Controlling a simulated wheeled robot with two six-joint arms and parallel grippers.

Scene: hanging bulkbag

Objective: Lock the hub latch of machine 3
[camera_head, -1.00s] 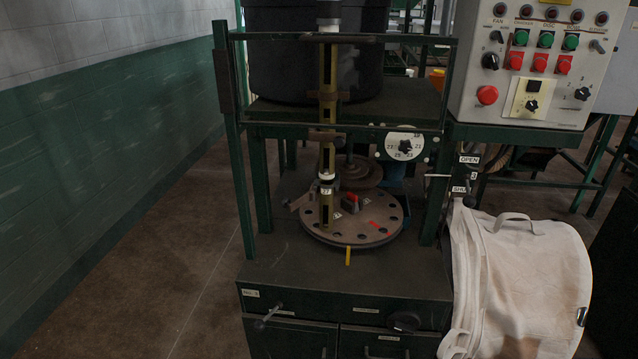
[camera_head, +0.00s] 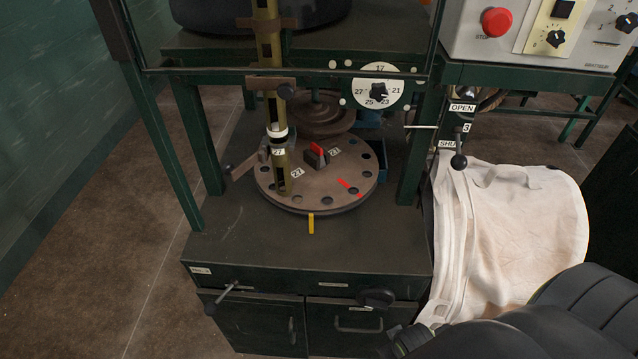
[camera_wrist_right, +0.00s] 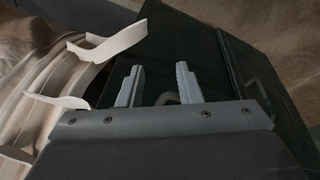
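The machine (camera_head: 300,245) with a label at its front left stands in the middle of the head view. Its round disc plate (camera_head: 340,190) has holes around the rim and a red mark. On the disc's hub is a small dark block with a red-topped latch (camera_head: 317,150). A tall brass tube (camera_head: 272,110) stands on the disc's left part. My right gripper (camera_wrist_right: 158,72) is open and empty in the right wrist view, beside the cabinet and the white bag. In the head view my right arm enters at the lower right, well below the disc. My left gripper is not in view.
The white bag (camera_head: 510,220) hangs right of the machine. A lever with a black knob (camera_head: 458,161) sits by OPEN and SHUT labels. A numbered dial (camera_head: 379,91) is behind the disc. Green frame posts (camera_head: 160,150) flank the plate. The control panel (camera_head: 580,40) is at upper right.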

